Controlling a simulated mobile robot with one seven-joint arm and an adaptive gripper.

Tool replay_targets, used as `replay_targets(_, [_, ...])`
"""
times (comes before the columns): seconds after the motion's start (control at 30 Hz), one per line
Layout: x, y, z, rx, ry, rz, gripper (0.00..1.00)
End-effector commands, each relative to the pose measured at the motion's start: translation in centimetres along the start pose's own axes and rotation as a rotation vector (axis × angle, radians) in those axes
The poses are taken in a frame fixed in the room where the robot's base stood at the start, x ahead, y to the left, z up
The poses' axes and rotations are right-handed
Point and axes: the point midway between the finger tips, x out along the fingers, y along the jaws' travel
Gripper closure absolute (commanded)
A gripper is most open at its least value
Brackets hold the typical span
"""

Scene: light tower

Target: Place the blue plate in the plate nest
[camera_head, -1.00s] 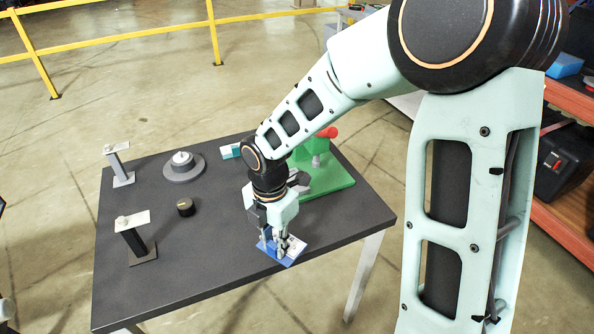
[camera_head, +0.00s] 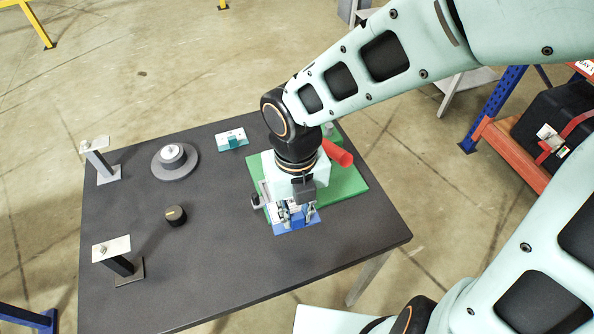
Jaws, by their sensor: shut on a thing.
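My gripper (camera_head: 291,214) points down and is shut on the blue plate (camera_head: 306,223), near the front edge of the green base (camera_head: 348,182). The plate looks flat, with a pale patch and small fittings on top. Its front part juts out over the dark table, and its rear is hidden by the gripper. I cannot tell whether the plate touches the base or is just above it. The green base bears a fixture with a red handle (camera_head: 338,151). I cannot make out the plate nest; my gripper and wrist cover much of the base.
The dark table (camera_head: 230,255) also bears a round grey stand (camera_head: 187,170), a black knob (camera_head: 175,215), two posts with pale tops (camera_head: 95,144) (camera_head: 111,249) and a white and teal block (camera_head: 231,139). The table's front middle is clear. An orange shelf (camera_head: 512,150) stands at right.

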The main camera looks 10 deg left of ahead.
Motion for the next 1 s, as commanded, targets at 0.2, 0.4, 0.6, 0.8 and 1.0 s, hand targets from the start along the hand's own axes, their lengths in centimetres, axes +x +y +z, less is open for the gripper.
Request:
replay_targets(0.2, [0.6, 0.2, 0.4, -0.054, 0.000, 0.003, 1.00])
replay_targets(0.4, [2.5, -0.3, 3.9, -0.055, 0.000, 0.006, 1.00])
replay_targets(0.6, [3.8, -1.0, 7.7, -0.054, 0.001, 0.005, 1.00])
replay_targets(0.8, [6.9, -1.6, 10.7, -0.052, 0.003, 0.003, 1.00])
replay_targets(1.0, [8.8, -2.0, 12.5, -0.052, 0.000, 0.001, 1.00])
